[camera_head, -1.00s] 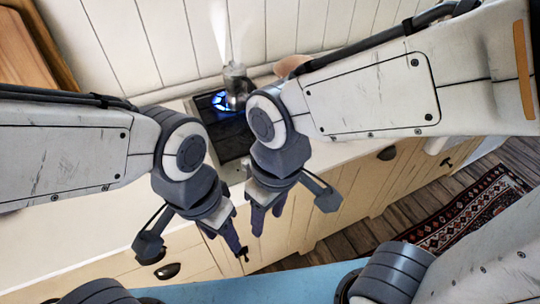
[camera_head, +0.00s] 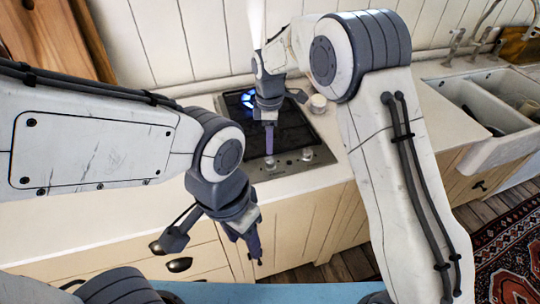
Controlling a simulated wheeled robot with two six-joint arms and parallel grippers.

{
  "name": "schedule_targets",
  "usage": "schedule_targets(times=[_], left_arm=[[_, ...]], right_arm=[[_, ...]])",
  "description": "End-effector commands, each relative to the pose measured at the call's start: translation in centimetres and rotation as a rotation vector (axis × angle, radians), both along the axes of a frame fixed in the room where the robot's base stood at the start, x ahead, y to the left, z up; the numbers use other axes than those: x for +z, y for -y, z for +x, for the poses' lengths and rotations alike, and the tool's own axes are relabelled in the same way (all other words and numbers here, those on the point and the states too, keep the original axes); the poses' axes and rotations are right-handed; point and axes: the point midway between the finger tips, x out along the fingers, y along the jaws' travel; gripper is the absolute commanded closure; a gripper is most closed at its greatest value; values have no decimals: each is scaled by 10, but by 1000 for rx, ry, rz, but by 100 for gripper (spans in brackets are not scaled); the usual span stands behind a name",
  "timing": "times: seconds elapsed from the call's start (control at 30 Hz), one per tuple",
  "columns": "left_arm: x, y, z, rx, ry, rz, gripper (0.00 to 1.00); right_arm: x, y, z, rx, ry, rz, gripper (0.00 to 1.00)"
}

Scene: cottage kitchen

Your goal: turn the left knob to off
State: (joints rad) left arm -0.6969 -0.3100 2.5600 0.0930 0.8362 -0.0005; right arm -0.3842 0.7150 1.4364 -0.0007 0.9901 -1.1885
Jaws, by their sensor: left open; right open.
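The cooktop (camera_head: 292,137) is a dark glass top with a steel front strip, set in the counter. The left knob (camera_head: 270,164) and the right knob (camera_head: 307,154) sit on that front strip. A blue flame (camera_head: 247,100) burns at the cooktop's back left. My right gripper (camera_head: 269,148) points down over the cooktop, just behind the left knob in the picture; I cannot tell whether they touch. It is open and empty. My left gripper (camera_head: 250,248) hangs lower, in front of the counter's drawers, open and empty.
A small cream object (camera_head: 318,104) stands at the cooktop's right edge. A double white sink (camera_head: 490,115) is at the right. A wooden board (camera_head: 45,35) leans at the upper left. The counter left of the cooktop (camera_head: 60,225) is mostly clear. A patterned rug (camera_head: 505,255) lies on the floor.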

Motion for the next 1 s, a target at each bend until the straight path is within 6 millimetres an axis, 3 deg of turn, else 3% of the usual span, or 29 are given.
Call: schedule_targets(times=[0.2,0.4,0.77,0.9,1.0], left_arm=[[11,0,0,0,0,0,50],[15,0,0,0,0,0,50],[15,0,0,1,0,0,50],[15,0,0,1,0,0,50],[15,0,0,1,0,0,50]], right_arm=[[-41,1,-1,-2,-5,-2,48],[-64,0,-1,-2,-2,0,48],[-71,0,-1,-2,0,0,48],[-70,0,-1,-2,0,0,98],[-70,0,-1,-2,0,0,100]])
